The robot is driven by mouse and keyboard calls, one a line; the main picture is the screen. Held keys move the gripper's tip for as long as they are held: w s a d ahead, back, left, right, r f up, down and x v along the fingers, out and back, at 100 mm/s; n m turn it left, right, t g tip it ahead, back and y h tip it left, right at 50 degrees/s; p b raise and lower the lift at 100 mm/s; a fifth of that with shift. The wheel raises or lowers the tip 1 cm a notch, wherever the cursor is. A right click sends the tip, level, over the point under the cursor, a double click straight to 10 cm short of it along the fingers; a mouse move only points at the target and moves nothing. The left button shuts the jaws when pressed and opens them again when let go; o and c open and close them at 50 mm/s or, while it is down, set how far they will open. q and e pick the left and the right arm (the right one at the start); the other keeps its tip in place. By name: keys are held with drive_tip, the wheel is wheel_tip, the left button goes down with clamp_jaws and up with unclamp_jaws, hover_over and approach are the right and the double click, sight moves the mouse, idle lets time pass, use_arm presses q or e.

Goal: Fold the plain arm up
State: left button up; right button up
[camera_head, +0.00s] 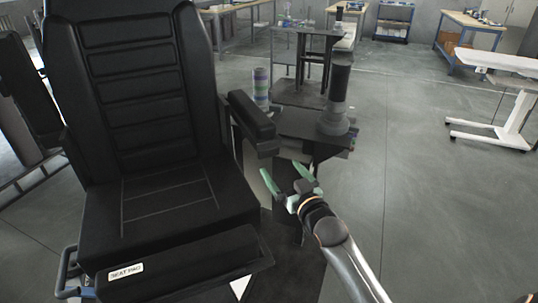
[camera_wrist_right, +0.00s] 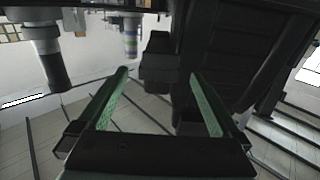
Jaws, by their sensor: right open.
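A black padded seat (camera_head: 160,190) fills the left half of the head view. A plain black armrest (camera_head: 252,115) sits on its right side, lying roughly level and pointing toward me. In the right wrist view the armrest (camera_wrist_right: 157,60) shows beyond the fingertips, between them. My right gripper (camera_head: 287,176) is open, with green finger pads, below and a little to the right of the armrest's front end. Its fingers (camera_wrist_right: 158,75) are empty and I see no contact with the armrest. My left gripper is not in view.
A striped cylinder (camera_head: 261,86) stands behind the armrest. A dark column (camera_head: 338,95) stands on a low dark surface right of it. A label (camera_head: 126,271) is on the seat's front edge. Open grey floor (camera_head: 430,220) lies to the right; workbenches stand far back.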

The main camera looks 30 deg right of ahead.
sight(270, 155)
drive_tip(key=w, duration=0.9)
drive_tip(key=shift+d, duration=0.2)
drive_tip(key=shift+c, duration=0.4)
clamp_jaws()
